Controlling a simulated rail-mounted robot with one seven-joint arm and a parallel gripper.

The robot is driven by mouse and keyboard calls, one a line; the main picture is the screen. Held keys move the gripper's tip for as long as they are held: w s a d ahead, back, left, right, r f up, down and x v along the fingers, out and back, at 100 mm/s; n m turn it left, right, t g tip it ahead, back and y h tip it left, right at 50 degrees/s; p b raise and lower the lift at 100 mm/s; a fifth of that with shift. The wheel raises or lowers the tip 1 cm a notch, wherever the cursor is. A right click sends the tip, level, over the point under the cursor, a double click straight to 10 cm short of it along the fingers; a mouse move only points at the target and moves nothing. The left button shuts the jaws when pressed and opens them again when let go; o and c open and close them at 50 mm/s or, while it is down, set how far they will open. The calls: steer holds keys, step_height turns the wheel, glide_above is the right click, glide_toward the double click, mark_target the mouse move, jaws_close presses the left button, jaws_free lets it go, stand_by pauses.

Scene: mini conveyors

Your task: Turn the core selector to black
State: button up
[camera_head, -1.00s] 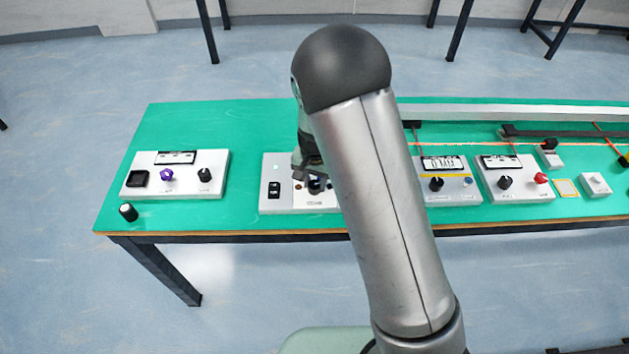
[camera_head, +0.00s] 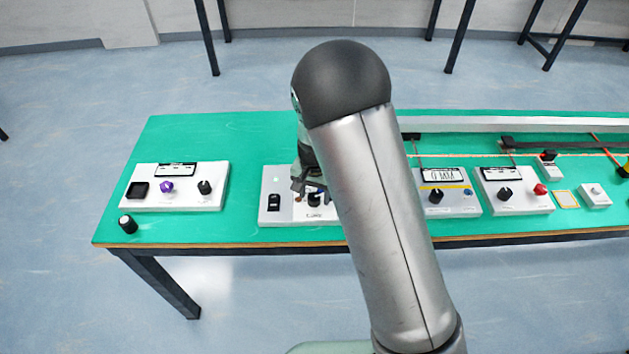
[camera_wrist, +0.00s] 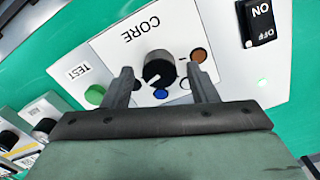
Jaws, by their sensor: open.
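The core selector is a round black knob (camera_wrist: 159,70) on the white panel marked CORE (camera_wrist: 118,44), which shows upside down in the wrist view. Its white pointer mark is on the lower-left side. Around it are a brown dot (camera_wrist: 199,55), a blue dot (camera_wrist: 161,93) and a pale dot; a dark spot beside the left finger is partly hidden. My gripper (camera_wrist: 160,72) is open, with one finger on each side of the knob and visible gaps between. In the head view my gripper (camera_head: 303,184) is over this panel, partly hidden by my arm.
A green TEST button (camera_wrist: 95,95) is close outside the left finger. An ON/OFF switch (camera_wrist: 259,22) is at upper right. Other control boxes stand on the green table (camera_head: 240,135), left (camera_head: 215,180) and right (camera_head: 520,207). A loose black knob (camera_head: 127,223) is near the front-left edge.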

mark_target(315, 196)
step_height(315, 196, up, 17)
steer(key=shift+b, duration=0.35)
steer(key=shift+r, duration=0.1)
stand_by(0.3)
steer(key=s+d+n, duration=0.1)
steer(key=s+d, duration=0.3)
steer(key=s, duration=0.4)
steer(key=s+d+n, duration=0.2)
steer(key=s+d, duration=0.3)
steer(key=s, duration=0.3)
steer(key=s+d+r+n, duration=0.1)
steer(key=s+d, duration=0.3)
steer(key=s, duration=0.5)
steer(key=shift+d+n, duration=0.3)
steer(key=shift+s, duration=0.1)
